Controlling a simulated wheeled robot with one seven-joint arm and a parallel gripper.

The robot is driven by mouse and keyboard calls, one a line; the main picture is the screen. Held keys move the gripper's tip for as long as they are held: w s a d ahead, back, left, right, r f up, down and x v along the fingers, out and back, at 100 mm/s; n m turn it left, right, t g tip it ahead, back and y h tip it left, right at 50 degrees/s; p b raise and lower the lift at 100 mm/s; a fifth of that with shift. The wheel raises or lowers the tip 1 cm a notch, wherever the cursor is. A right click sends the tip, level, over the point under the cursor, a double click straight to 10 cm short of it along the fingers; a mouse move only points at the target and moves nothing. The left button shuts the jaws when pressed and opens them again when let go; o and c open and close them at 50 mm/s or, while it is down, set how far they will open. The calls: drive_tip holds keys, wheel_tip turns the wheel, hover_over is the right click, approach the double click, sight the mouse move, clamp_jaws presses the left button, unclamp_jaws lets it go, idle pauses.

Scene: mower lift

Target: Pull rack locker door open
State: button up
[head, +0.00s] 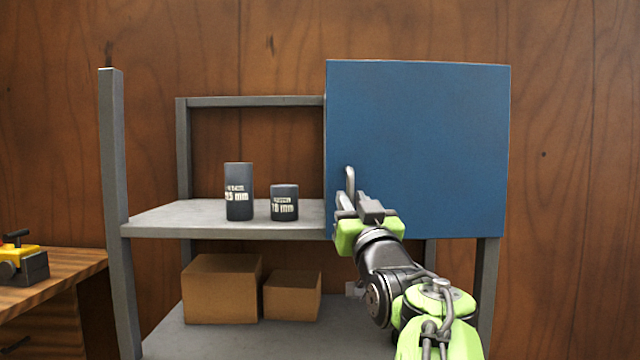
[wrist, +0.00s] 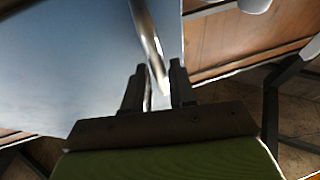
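The blue locker door (head: 420,130) fills the upper right of the rack in the head view and looks closed. A metal bar handle (head: 350,180) stands upright near its lower left edge. My gripper (head: 350,206) is at the lower part of the handle, in front of the door. In the wrist view the handle (wrist: 148,35) runs down between the two fingertips of my gripper (wrist: 157,72). The fingers stand apart, with a thin gap visible beside the bar. Contact is hard to tell. The locker's inside is hidden.
Two cardboard boxes (head: 220,290) (head: 292,296) sit on the lower shelf. A wooden bench (head: 60,275) with a yellow tool (head: 18,258) stands at left. Space before the door looks clear.

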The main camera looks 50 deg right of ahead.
drive_tip(key=shift+x, duration=0.95)
drive_tip(key=shift+f, duration=0.1)
drive_tip(key=shift+s, duration=0.1)
drive_tip(key=shift+c, duration=0.3)
clamp_jaws()
drive_tip(key=shift+a, duration=0.1)
